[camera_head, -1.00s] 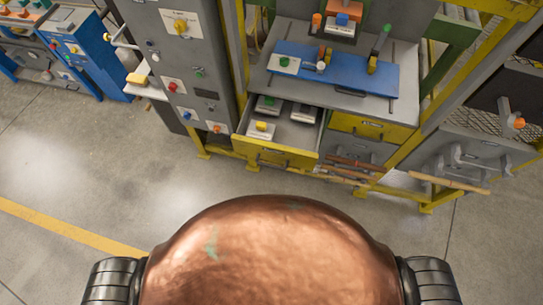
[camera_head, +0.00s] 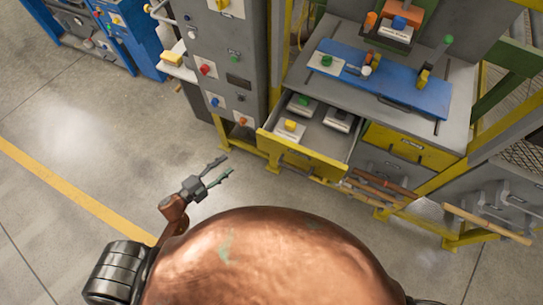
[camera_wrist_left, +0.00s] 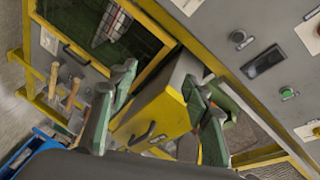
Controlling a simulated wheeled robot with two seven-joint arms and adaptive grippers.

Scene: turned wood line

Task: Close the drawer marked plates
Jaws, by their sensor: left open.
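A drawer with a yellow front (camera_head: 312,165) stands pulled out of the workbench; several small blocks with coloured tops lie inside it. Its label is too small to read. My left gripper (camera_head: 226,165) is open and empty, over the floor to the left of the drawer and apart from it. In the left wrist view, the open fingers (camera_wrist_left: 158,82) frame a yellow drawer front (camera_wrist_left: 172,108) with a dark handle, which lies beyond them. My right gripper is out of view.
A shut yellow drawer (camera_head: 408,147) sits to the right of the open one. Wooden-handled tools (camera_head: 380,185) stick out below. A grey control cabinet (camera_head: 232,70) stands left of the bench. The floor (camera_head: 110,130) before the cabinet is clear.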

